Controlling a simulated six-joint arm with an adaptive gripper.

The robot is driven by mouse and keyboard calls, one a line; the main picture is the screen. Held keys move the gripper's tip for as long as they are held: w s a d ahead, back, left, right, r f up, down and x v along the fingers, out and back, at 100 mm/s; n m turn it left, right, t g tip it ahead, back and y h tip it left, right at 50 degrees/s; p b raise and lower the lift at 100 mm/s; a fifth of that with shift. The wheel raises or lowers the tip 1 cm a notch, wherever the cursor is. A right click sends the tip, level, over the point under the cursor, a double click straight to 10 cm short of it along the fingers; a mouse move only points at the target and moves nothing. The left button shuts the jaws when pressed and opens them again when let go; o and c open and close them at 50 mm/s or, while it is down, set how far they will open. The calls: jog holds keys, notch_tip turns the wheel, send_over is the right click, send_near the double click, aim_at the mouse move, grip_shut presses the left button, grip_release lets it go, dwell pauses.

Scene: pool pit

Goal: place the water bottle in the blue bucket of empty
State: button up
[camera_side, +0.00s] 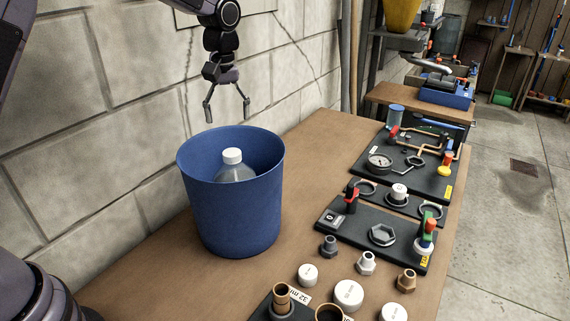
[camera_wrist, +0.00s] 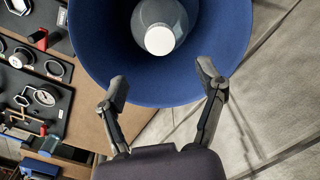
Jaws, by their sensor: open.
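The blue bucket (camera_side: 231,213) stands on the wooden bench in the side view; its rim and inner wall also show in the wrist view (camera_wrist: 110,58). The water bottle (camera_side: 235,172), clear with a white cap, is inside the bucket; its lower part is hidden by the bucket wall. In the wrist view the white cap (camera_wrist: 160,40) faces the camera. My gripper (camera_side: 227,112) is above the bucket, open and empty, with its fingers apart and pointing down. It also shows in the wrist view (camera_wrist: 161,78), apart from the bottle.
To the right on the bench (camera_side: 318,134) are black panels (camera_side: 372,222) with valves, a gauge (camera_side: 380,161) and fittings. Several loose caps and nuts (camera_side: 349,294) lie at the front. A block wall (camera_side: 130,80) runs close behind the bucket. The bench beyond the bucket is clear.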

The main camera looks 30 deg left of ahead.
jog(key=s+a+r+m+t, duration=0.2)
jog(key=s+a+r+m, duration=0.15)
jog(key=s+r, duration=0.95)
jog(key=s+a+f+m+t, duration=0.1)
jog(key=s+m, duration=0.4)
jog(key=s, duration=1.3)
jog(key=f+t, duration=0.1)
jog(key=t, duration=0.1)
jog(key=shift+s+a+f+t, duration=0.2)
jog(key=shift+s+t, duration=0.1)
jog(key=shift+s, duration=0.1)
